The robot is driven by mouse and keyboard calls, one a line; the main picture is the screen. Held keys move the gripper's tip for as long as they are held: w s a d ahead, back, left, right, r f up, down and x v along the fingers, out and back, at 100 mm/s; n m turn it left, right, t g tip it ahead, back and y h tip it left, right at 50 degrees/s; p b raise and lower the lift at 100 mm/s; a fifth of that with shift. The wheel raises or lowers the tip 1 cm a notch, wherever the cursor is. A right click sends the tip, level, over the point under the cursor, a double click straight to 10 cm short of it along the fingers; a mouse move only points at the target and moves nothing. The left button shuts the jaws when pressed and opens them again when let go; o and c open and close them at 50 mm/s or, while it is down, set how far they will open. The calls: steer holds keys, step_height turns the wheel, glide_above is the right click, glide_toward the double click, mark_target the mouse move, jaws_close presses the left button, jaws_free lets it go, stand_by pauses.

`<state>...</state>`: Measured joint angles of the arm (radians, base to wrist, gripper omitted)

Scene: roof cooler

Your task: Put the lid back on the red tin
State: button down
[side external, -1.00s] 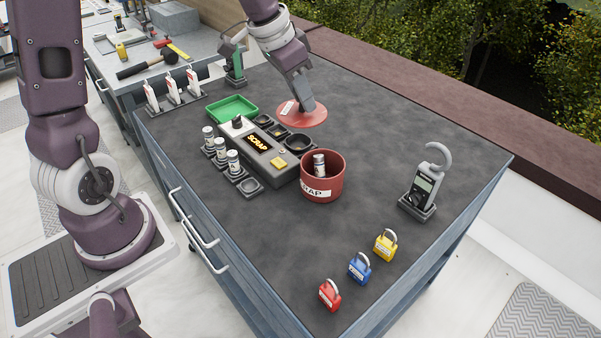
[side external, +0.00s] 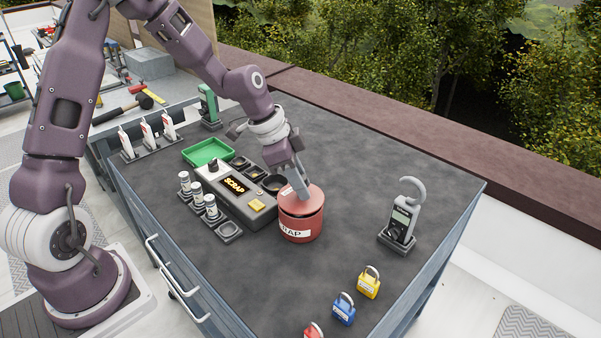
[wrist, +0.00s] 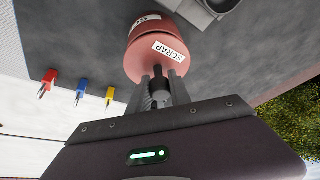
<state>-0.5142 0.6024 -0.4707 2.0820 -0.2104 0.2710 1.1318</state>
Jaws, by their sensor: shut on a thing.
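The red tin (side external: 300,226) stands upright on the dark bench top, with a white label on its wall. My gripper (side external: 303,196) is shut on the red lid (side external: 313,192) from above and holds it over the mouth of the tin. A thin dark line shows between lid and tin at the right, so I cannot tell whether the lid is fully seated. In the wrist view the lid (wrist: 143,62) carries a SCRAP label, my fingers (wrist: 159,82) hold its middle, and the tin (wrist: 148,27) shows beyond it. The inside of the tin is hidden.
A clamp meter (side external: 401,222) stands to the right. Padlocks (side external: 343,309) stand in front. Bench between tin and meter is clear.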

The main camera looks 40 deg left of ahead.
mark_target(289, 196)
steer(key=shift+f, duration=0.5)
stand_by(0.3)
steer(key=c, duration=1.1)
jaws_free()
steer(key=v, duration=0.6)
steer(key=shift+a+r, duration=0.1)
steer(key=shift+r, duration=0.15)
steer(key=s+d+r+n+t+y, duration=0.1)
steer(key=s+r+n, duration=0.3)
steer(key=s, duration=0.8)
steer(key=s+r+n+t+y, duration=0.1)
steer(key=s+r+n, duration=0.4)
steer(key=s, duration=0.8)
step_height(289, 196, up, 3)
steer(key=shift+d+f+y, duration=0.1)
steer(key=shift+d+y, duration=0.25)
steer(key=shift+y, duration=0.25)
